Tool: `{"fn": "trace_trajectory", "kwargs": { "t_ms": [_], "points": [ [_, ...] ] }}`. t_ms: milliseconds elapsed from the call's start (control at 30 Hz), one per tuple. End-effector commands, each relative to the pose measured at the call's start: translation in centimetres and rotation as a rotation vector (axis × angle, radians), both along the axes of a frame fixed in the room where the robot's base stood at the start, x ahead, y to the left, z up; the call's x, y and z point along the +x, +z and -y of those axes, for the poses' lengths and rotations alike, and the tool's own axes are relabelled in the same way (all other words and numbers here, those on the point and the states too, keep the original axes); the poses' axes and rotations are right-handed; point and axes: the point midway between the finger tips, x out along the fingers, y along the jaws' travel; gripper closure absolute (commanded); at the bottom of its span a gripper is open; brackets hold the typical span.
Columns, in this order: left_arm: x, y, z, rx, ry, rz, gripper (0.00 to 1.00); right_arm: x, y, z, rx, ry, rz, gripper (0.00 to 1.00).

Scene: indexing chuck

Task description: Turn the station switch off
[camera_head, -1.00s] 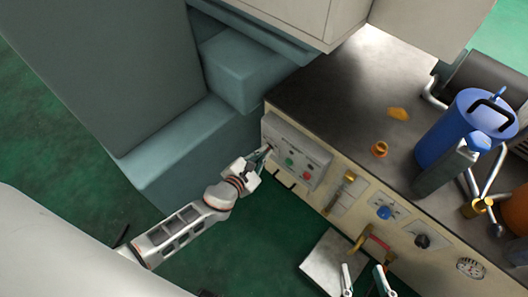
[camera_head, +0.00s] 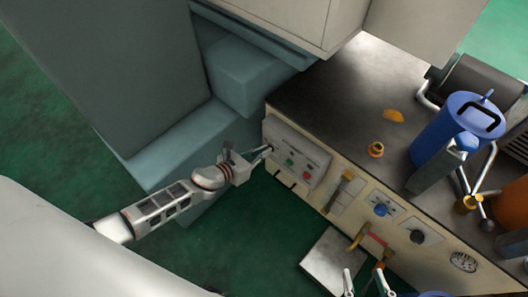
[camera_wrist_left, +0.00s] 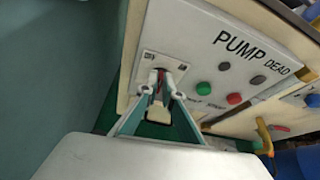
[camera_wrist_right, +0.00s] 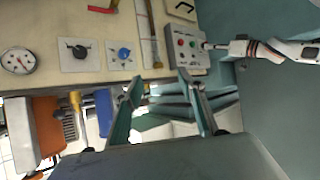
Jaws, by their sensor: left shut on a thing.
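The station switch (camera_wrist_left: 160,77) is a small lever on a pale square plate at the left end of the panel marked PUMP and DEAD. My left gripper (camera_wrist_left: 163,94) is shut on the switch lever, its two fingertips close around it; the lever's exact tilt is hard to tell. In the head view my left gripper (camera_head: 267,150) reaches the left end of the grey panel (camera_head: 311,151) from the left. My right gripper (camera_wrist_right: 161,80) is open and empty, apart from the bench front; its fingertips show at the bottom of the head view (camera_head: 365,283).
The panel also has a green button (camera_wrist_left: 224,66), a red button (camera_wrist_left: 234,98) and grey ones. Right of it on the bench front are a blue knob (camera_head: 381,209), a black knob (camera_head: 417,237) and a gauge (camera_head: 463,262). A blue canister (camera_head: 446,132) stands on top.

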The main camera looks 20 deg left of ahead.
Motion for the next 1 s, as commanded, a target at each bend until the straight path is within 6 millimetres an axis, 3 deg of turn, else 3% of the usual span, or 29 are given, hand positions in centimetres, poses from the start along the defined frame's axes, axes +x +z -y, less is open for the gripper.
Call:
{"fn": "trace_trajectory", "kwargs": {
  "t_ms": [500, 1000],
  "points": [
    [0.0, -0.6, -0.5, -0.315, 0.002, -0.119, 1.00, 1.3, 1.6, -1.5, 0.078, -0.022, 0.035, 0.60],
    [0.1, -0.3, -0.5, -0.373, 0.001, -0.136, 1.00, 1.4, 2.1, -1.9, 0.093, -0.020, 0.043, 0.60]
  ]
}}
